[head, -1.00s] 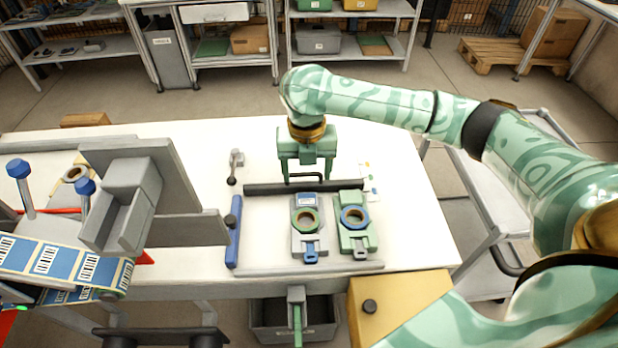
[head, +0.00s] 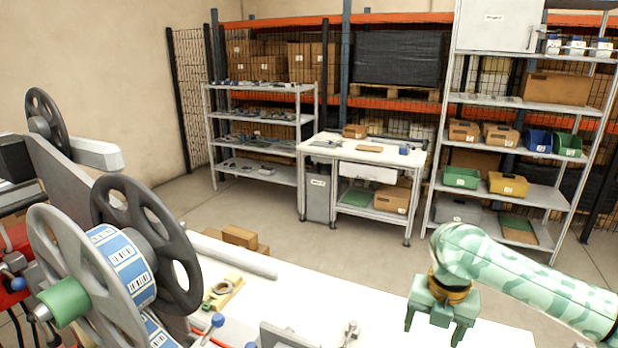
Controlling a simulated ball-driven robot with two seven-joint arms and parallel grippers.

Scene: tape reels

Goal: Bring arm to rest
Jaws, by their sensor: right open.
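My right arm (head: 540,289) comes in from the right edge in the head view, green with pale camouflage patches. Its gripper (head: 432,334) hangs fingers down over the right part of the white table (head: 330,296). The two fingers are apart, with nothing seen between them; the tips are close to the bottom edge of the picture. My left gripper is out of view.
A machine with grey reels (head: 75,270) and a blue label roll (head: 122,268) stands at the left. A yellowish block with a ring (head: 222,292) lies beside it. Behind are a workbench (head: 365,155), a shelf rack (head: 515,190) and open floor (head: 330,235).

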